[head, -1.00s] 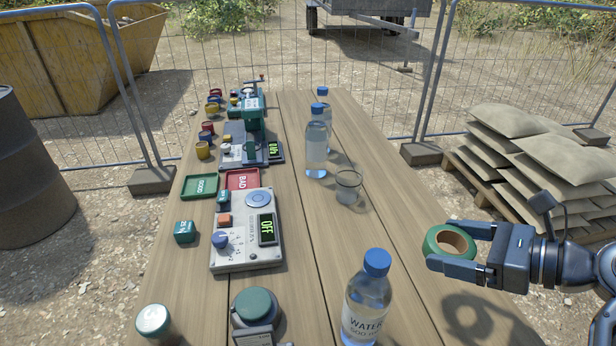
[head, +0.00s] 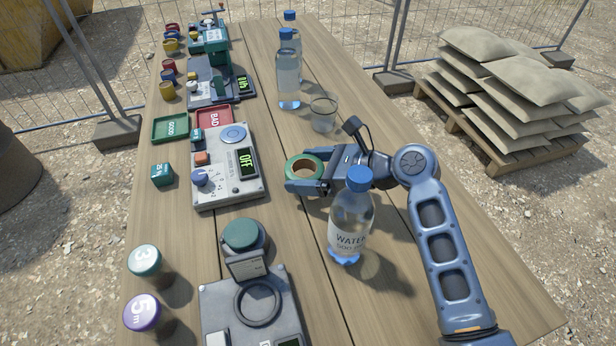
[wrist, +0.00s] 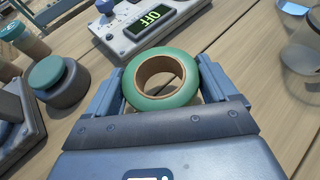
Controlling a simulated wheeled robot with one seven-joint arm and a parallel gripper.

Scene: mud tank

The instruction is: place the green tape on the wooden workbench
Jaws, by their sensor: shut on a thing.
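The green tape (head: 304,171) is a green roll with a brown cardboard core. My gripper (head: 302,174) is shut on it, with one finger on each side of the roll, as the wrist view also shows around the tape (wrist: 143,101). The gripper and tape are over the middle of the wooden workbench (head: 385,130), right of the grey device with the OFF display (head: 228,165). I cannot tell whether the tape touches the bench top. A water bottle (head: 351,222) stands just in front of my gripper, hiding part of the wrist.
A glass (head: 323,113) and more bottles (head: 288,72) stand behind the gripper. Green (head: 170,128) and red (head: 214,117) trays lie to the left. A grey device (head: 254,308) and labelled jars (head: 145,262) are at the front left. The bench's right side is largely bare.

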